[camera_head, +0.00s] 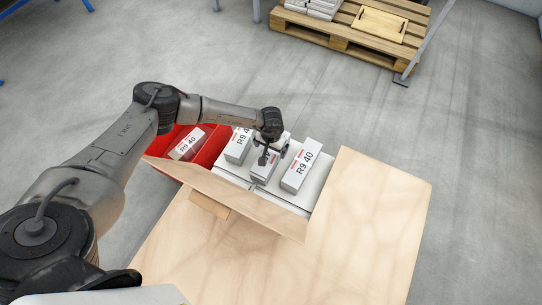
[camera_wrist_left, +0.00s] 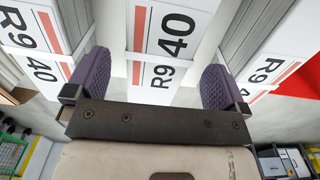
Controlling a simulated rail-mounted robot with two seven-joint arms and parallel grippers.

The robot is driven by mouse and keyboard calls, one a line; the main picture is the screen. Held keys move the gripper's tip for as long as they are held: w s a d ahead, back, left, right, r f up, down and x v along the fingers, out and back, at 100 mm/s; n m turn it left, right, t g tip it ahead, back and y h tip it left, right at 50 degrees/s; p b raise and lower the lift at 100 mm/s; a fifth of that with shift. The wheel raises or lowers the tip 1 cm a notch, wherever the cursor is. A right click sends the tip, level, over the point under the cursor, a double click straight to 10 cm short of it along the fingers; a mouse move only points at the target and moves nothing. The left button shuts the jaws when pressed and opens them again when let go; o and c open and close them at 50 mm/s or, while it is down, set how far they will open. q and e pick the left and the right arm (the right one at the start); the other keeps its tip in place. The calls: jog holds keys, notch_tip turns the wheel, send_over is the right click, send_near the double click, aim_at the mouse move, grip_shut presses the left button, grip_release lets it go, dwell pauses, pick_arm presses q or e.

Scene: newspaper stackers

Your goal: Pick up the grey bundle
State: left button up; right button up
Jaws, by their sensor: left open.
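Several pale grey-white bundles marked "R9 40" with a red stripe lie in a row; the frames do not single out one as the grey bundle. The middle bundle (camera_head: 264,171) is under my left gripper (camera_head: 274,154), which hides part of it. In the left wrist view my left gripper (camera_wrist_left: 158,85) is open, its two purple pads apart, with the middle bundle (camera_wrist_left: 165,30) showing between them. I cannot tell whether the pads reach down beside it. A right-hand bundle (camera_head: 302,172) and a left one (camera_head: 238,145) lie on either side. My right gripper is not in view.
A red bin (camera_head: 210,152) at the left holds another bundle (camera_head: 187,145). A wooden board (camera_head: 235,203) edges the bundles at the front. The wooden table (camera_head: 375,215) is clear at the right. A pallet (camera_head: 345,42) stands at the back.

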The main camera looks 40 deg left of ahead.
aim_at(271, 151)
pick_arm(q)
notch_tip(271, 151, down, 3)
jog(key=shift+s+f+b, duration=0.1)
jog(key=shift+f+b, duration=0.05)
jog(key=shift+b, duration=0.45)
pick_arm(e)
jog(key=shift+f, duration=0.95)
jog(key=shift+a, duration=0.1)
pick_arm(q)
jog(key=shift+c, duration=0.4)
jog(key=shift+c, duration=0.6)
jog(key=c, duration=1.6)
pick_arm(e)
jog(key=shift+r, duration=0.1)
pick_arm(q)
notch_tip(271, 151, up, 9)
jog(key=p, duration=0.4)
jog(key=shift+f, duration=0.2)
jog(key=shift+r+p, duration=0.35)
jog(key=shift+r, duration=0.5)
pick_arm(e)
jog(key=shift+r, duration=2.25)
